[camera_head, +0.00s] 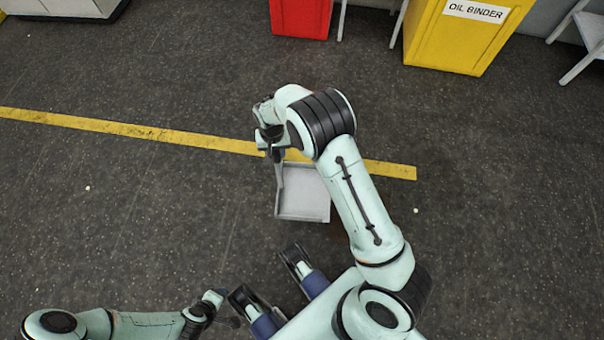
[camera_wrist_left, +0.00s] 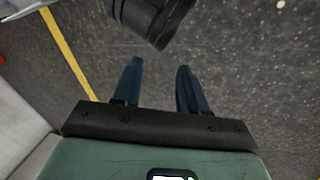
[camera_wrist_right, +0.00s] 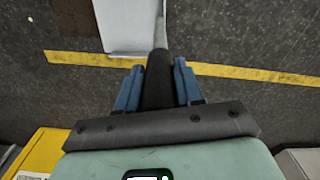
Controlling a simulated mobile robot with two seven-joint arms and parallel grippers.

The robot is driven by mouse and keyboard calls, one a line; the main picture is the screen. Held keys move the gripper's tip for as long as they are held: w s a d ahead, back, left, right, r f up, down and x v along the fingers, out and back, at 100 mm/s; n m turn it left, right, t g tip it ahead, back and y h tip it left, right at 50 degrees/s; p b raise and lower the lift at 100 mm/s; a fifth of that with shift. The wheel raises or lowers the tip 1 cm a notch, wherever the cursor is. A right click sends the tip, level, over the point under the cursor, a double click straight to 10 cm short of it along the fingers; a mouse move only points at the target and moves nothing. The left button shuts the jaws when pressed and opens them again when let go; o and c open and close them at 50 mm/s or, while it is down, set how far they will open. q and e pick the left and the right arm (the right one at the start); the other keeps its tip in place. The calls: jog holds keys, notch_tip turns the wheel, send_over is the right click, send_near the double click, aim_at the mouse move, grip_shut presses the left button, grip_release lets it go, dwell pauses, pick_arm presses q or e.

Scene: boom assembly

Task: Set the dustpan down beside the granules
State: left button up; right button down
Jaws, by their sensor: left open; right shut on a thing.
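The grey dustpan (camera_head: 302,192) is low over or on the floor, just on my side of the yellow line; I cannot tell if it touches. My right gripper (camera_wrist_right: 158,75) is shut on its dark handle (camera_wrist_right: 158,92). The pan also shows at the top of the right wrist view (camera_wrist_right: 125,25). A dark brown patch (camera_wrist_right: 74,18) lies on the floor beside the pan in that view; I cannot tell if it is the granules. In the head view my right arm covers much of that area. My left gripper (camera_wrist_left: 158,68) is open and empty, above bare floor.
A yellow line (camera_head: 130,129) crosses the floor. A red bin (camera_head: 300,15) and a yellow oil binder box (camera_head: 462,35) stand at the back. Small pale specks (camera_head: 416,210) lie on the floor. The floor at left is clear.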

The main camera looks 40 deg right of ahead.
jog(key=shift+w+d+f+m+b, duration=0.25)
jog(key=shift+w+f+b, duration=0.15)
jog(key=shift+f+b, duration=0.1)
jog(key=shift+w+d+f+m+b, duration=0.1)
jog(key=shift+w+f+m+b, duration=0.15)
jog(key=shift+w+f+b, duration=0.15)
pick_arm(q)
notch_tip(320, 180, down, 6)
jog(key=w+a+b, duration=0.2)
jog(key=w, duration=0.1)
jog(key=s+a+f+g+b, duration=0.1)
jog(key=s+f+b, duration=0.3)
jog(key=s, duration=0.4)
jog(key=shift+f+n+g, duration=0.4)
jog(key=shift+f+g, duration=0.2)
jog(key=shift+f, duration=0.15)
pick_arm(e)
notch_tip(320, 180, down, 20)
jog(key=shift+r, duration=0.1)
pick_arm(q)
jog(key=shift+s+f, duration=0.15)
jog(key=shift+s, duration=0.15)
pick_arm(e)
jog(key=shift+f, duration=0.2)
jog(key=c, duration=0.7)
grip_release()
jog(key=shift+c, duration=0.2)
